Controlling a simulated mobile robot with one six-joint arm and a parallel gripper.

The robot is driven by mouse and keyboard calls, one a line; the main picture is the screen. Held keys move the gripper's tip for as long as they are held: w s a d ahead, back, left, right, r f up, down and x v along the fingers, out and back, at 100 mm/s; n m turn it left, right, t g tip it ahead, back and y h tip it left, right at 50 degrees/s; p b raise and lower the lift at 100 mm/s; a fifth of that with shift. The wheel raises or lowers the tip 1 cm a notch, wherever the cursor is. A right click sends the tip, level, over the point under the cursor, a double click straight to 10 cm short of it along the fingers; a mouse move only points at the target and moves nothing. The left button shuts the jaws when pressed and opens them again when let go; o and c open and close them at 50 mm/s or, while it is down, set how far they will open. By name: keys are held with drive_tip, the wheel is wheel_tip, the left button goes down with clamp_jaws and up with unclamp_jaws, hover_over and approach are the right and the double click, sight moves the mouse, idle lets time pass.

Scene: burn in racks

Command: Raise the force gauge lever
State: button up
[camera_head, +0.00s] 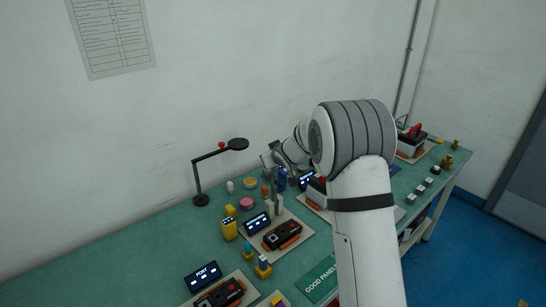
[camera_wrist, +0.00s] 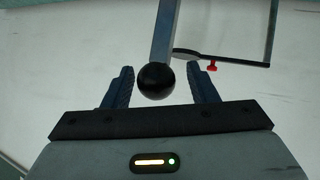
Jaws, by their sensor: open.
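The force gauge lever shows in the wrist view as a grey bar (camera_wrist: 166,32) with a round black knob (camera_wrist: 156,80) at its end. My gripper (camera_wrist: 161,70) is open, with one blue finger on each side of the knob. Gaps show between the knob and both fingers, so neither appears to touch it. In the head view my gripper (camera_head: 270,162) is small, low over the back of the bench, and partly behind my arm. The gauge body cannot be made out clearly there.
A black lamp stand (camera_head: 198,182) with a red knob stands left of my gripper; its red knob (camera_wrist: 211,66) shows in the wrist view. The green bench (camera_head: 120,262) holds several devices, including a black and orange unit (camera_head: 282,235) and a yellow meter (camera_head: 229,229). The wall is behind.

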drive_tip(key=v, duration=0.7)
drive_tip(key=shift+s+d, duration=0.1)
drive_tip(key=s+d+r+m+g+h, duration=0.1)
drive_tip(key=s+d+r, duration=0.15)
drive_tip(key=s, duration=0.25)
drive_tip(key=s+d+r+m+g+h, duration=0.1)
drive_tip(key=s+d+r, duration=0.15)
drive_tip(key=s, duration=0.25)
drive_tip(key=s+d+f+m+g, duration=0.1)
drive_tip(key=s+m+g, duration=0.1)
drive_tip(key=s, duration=1.4)
drive_tip(key=s+d+f+m+g+b, duration=0.1)
drive_tip(key=s+d+g, duration=0.1)
drive_tip(key=s, duration=1.4)
drive_tip(key=shift+s+d+m+g, duration=0.3)
drive_tip(key=shift+m+g, duration=0.1)
drive_tip(key=shift+g, duration=0.5)
